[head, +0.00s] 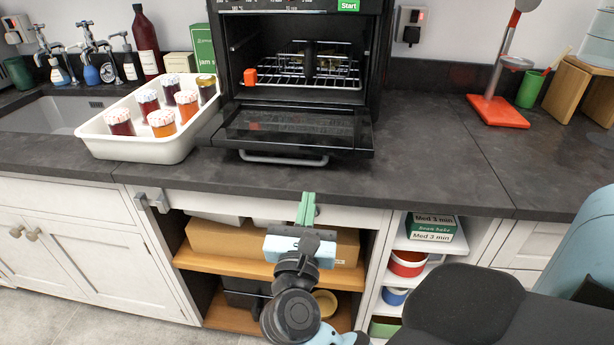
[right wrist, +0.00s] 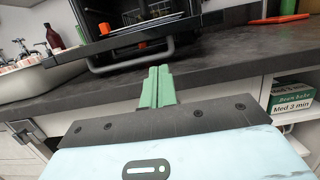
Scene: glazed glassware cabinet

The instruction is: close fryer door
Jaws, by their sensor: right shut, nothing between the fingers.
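The black fryer (head: 300,18) stands at the back of the dark counter. Its door (head: 295,128) is hinged along the bottom and hangs wide open, lying nearly flat towards me. A grey bar handle (head: 283,160) runs along the door's front edge. The door also shows in the right wrist view (right wrist: 80,53), ahead of the fingers. My right gripper (head: 306,208) has green fingers pressed together, empty, at the counter's front edge. It is in front of the door handle, apart from it. The fingers also show in the right wrist view (right wrist: 157,88). My left gripper is not in view.
A white tray (head: 150,152) with several lidded jars stands left of the door, close to its side. A wire rack (head: 310,80) and a small orange piece (head: 250,77) are inside the fryer. A red-based stand (head: 497,110) is at right. The counter right of the door is clear.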

